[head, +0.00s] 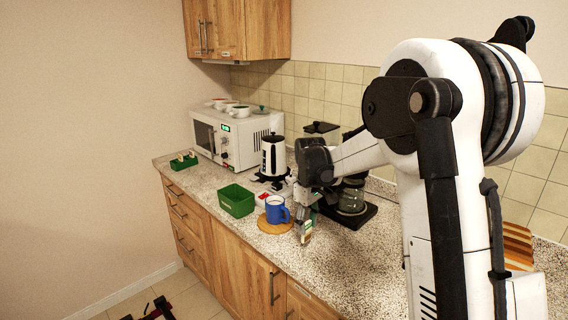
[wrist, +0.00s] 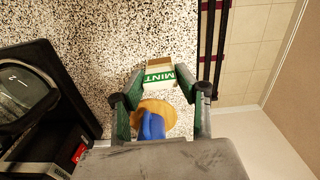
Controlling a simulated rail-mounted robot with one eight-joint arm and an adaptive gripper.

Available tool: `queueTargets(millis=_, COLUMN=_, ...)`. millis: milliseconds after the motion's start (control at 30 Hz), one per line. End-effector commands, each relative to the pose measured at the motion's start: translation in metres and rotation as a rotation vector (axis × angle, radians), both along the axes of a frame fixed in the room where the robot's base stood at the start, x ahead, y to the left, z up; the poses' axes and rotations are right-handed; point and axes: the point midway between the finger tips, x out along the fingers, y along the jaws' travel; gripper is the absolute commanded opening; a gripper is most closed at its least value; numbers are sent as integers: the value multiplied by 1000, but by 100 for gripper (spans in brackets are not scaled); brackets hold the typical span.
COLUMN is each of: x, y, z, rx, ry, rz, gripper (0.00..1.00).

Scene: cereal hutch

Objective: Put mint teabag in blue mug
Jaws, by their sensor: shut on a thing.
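My gripper (head: 306,228) is low over the counter, just right of the blue mug. In the wrist view my gripper (wrist: 161,95) has its fingers on either side of the mint teabag (wrist: 160,75), a pale packet with a green "MINT" label, and is shut on it. The teabag also shows small at the fingertips in the head view (head: 307,238). The blue mug (head: 276,211) stands upright on a round wooden coaster (head: 268,228). In the wrist view the mug (wrist: 152,127) is partly hidden by my gripper, with the coaster (wrist: 173,112) around it.
A green box (head: 236,202) stands left of the mug. A black and white kettle (head: 272,155) and a coffee maker (head: 351,197) stand behind. A microwave (head: 236,136) with cups on top and a small green tray (head: 184,163) are farther left. The front-right counter is clear.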

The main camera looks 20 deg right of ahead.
Motion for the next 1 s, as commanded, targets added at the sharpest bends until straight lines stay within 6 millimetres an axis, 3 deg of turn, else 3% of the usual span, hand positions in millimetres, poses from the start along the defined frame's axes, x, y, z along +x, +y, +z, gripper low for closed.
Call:
queueTargets(millis=33, x=19, y=4, z=13, rx=0, ry=0, rz=101, gripper=23)
queueTargets(millis=200, x=72, y=15, z=40, rx=0, ry=0, rz=461, gripper=23)
queueTargets(millis=500, x=151, y=40, z=81, rx=0, ry=-1, rz=1087, gripper=23)
queueTargets(millis=733, x=184, y=55, z=99, rx=0, ry=-1, rz=1424, gripper=23)
queueTargets(millis=1000, x=194, y=60, z=101, rx=1, ry=0, rz=1539, gripper=23)
